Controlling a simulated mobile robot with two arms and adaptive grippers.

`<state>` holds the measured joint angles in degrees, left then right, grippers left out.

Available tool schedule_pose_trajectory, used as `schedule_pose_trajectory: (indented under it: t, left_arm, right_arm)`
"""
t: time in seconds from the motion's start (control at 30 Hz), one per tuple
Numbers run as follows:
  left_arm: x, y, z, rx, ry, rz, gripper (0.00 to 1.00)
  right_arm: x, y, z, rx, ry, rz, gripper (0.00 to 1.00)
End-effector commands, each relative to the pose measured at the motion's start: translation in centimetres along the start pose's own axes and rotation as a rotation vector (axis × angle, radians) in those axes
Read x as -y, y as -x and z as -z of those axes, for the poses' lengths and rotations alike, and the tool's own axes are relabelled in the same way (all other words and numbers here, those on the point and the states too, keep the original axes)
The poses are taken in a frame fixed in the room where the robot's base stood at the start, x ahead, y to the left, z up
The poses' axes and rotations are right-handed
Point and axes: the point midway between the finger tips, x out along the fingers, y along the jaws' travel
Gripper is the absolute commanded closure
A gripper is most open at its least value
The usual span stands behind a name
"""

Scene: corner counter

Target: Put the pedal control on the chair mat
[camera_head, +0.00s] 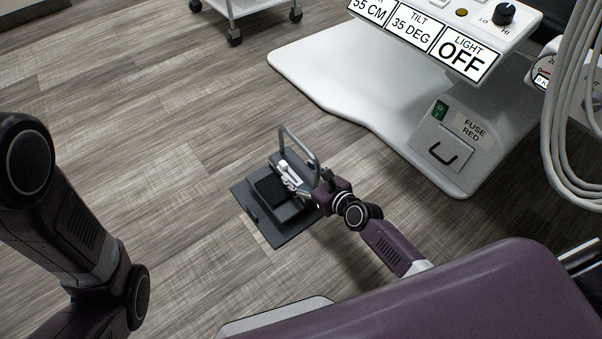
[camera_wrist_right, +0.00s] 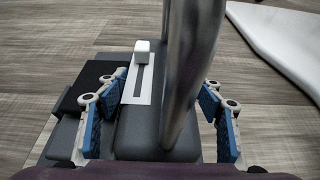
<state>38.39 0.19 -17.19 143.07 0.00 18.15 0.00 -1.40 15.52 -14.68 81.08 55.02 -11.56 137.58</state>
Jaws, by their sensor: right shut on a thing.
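The pedal control (camera_head: 268,187) is a dark grey box with a black pedal, a white slider strip and a tall bent metal handle. My right gripper (camera_head: 293,180) is on its right part. In the right wrist view the two blue-padded fingers (camera_wrist_right: 160,118) stand on either side of the grey body (camera_wrist_right: 140,140), with the metal post between them. A flat dark grey plate (camera_head: 274,236) shows under the pedal control; I cannot tell whether it is the chair mat or part of the pedal control. Whether the pedal control is lifted is unclear. My left gripper is out of view.
A white chair base (camera_head: 330,75) with a fuse box (camera_head: 452,150) stands to the upper right, below a control panel (camera_head: 440,35). Pale hoses hang at the right edge. A purple padded surface (camera_head: 480,295) fills the lower right. Wood floor is open on the left.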

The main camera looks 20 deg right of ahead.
Motion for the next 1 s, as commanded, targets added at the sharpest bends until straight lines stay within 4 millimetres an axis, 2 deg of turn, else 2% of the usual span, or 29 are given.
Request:
schedule_pose_trajectory:
  t: [0.03, 0.13, 0.5, 0.93, 0.97, 1.0]
  left_arm:
    - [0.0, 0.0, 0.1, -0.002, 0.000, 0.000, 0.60]
    - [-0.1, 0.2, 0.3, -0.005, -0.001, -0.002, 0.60]
    - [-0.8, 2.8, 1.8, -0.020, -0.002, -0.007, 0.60]
    - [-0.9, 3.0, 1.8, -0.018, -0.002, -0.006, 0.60]
    - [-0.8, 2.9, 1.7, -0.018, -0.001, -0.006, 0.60]
    - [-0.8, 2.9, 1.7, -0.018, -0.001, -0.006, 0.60]
  right_arm:
    - [0.1, -0.1, -0.6, 0.013, 0.000, 0.003, 0.97]
    - [0.1, -0.3, -0.1, 0.012, 0.001, 0.003, 0.97]
    - [0.1, -1.8, 3.4, 0.012, 0.001, 0.002, 0.97]
    - [0.1, -1.9, 3.6, 0.013, -0.001, 0.003, 0.97]
    - [0.0, -1.7, 4.2, 0.001, 0.000, 0.000, 0.36]
    - [0.0, -1.7, 4.2, 0.000, 0.000, -0.001, 0.31]
